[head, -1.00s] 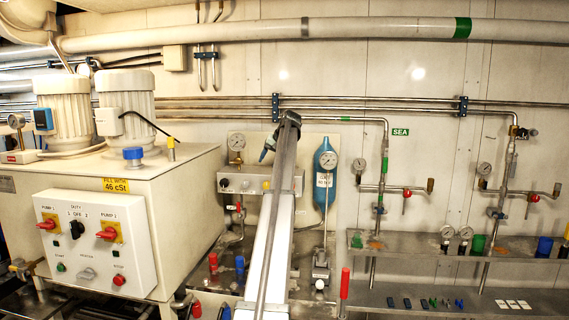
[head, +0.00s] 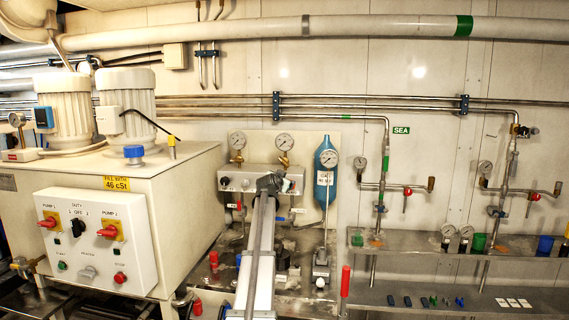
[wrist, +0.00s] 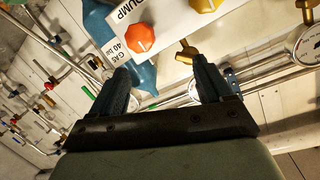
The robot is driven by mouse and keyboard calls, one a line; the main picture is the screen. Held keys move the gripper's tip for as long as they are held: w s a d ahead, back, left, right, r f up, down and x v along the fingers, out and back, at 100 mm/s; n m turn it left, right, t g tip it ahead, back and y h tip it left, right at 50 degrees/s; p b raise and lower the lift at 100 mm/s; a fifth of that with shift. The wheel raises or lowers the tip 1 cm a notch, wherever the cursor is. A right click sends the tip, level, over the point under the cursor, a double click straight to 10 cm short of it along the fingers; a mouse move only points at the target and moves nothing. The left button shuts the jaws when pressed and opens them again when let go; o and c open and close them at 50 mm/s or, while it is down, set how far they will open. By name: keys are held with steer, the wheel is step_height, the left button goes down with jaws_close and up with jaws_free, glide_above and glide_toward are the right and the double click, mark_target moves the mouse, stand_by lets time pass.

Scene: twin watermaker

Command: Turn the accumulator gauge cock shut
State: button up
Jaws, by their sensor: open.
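The blue accumulator bottle (head: 325,187) stands upright against the back plate, with a gauge (head: 329,159) at its top. To its left, a second gauge (head: 284,141) sits on a brass cock-like fitting (head: 285,159) above the grey valve panel; I cannot tell which cock the task means. My gripper (head: 281,183) is in front of the panel, below that fitting. In the wrist view my gripper (wrist: 163,88) is open and empty; the brass fitting (wrist: 187,52) shows ahead between the fingers, nearer the right one. The bottle (wrist: 136,65) is behind the left finger. No contact is visible.
An orange-red knob (wrist: 140,38) and a yellow knob (wrist: 205,4) are on the panel marked DUMP. Another gauge (head: 237,141) is on the panel's left. A pump cabinet (head: 185,205) stands left. Right are pipes with red-handled valves (head: 407,192) and a shelf (head: 510,257).

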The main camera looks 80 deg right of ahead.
mark_target(284, 162)
step_height(284, 162, up, 4)
steer(key=w+m+t+h, duration=0.1)
steer(key=w+m+h, duration=0.1)
steer(key=m, duration=0.1)
steer(key=d, duration=1.4)
steer(key=shift+s+d, duration=0.2)
steer(key=shift+d, duration=0.05)
steer(key=shift+c, duration=0.2)
steer(key=c, duration=0.7)
steer(key=shift+o, duration=0.2)
